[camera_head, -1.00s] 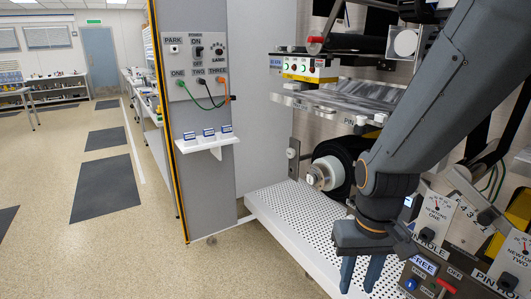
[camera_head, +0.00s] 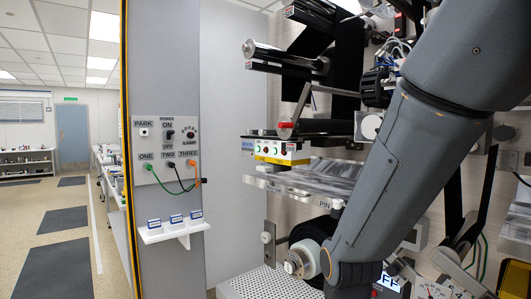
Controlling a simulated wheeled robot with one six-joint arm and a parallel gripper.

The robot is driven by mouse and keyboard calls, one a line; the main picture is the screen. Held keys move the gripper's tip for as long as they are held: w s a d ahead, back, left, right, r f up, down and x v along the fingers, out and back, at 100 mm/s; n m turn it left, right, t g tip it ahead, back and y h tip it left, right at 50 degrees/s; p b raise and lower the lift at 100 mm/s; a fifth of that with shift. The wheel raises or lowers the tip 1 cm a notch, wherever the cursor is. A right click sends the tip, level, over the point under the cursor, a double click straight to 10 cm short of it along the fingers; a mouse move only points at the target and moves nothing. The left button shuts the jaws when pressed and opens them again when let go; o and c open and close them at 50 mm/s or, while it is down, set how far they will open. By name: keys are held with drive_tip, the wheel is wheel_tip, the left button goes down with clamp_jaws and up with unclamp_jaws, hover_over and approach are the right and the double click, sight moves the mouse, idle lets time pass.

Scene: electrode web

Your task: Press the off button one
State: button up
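No button labelled as off button one can be made out. The grey wall panel (camera_head: 166,160) on the left has a black power switch marked ON and OFF. My arm comes down from the upper right and leaves the picture at the bottom. My gripper is out of view.
Rollers and a dark web (camera_head: 335,80) stand above the button box. A white roller end (camera_head: 302,259) is close to my arm. A perforated white platform (camera_head: 257,284) lies below.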

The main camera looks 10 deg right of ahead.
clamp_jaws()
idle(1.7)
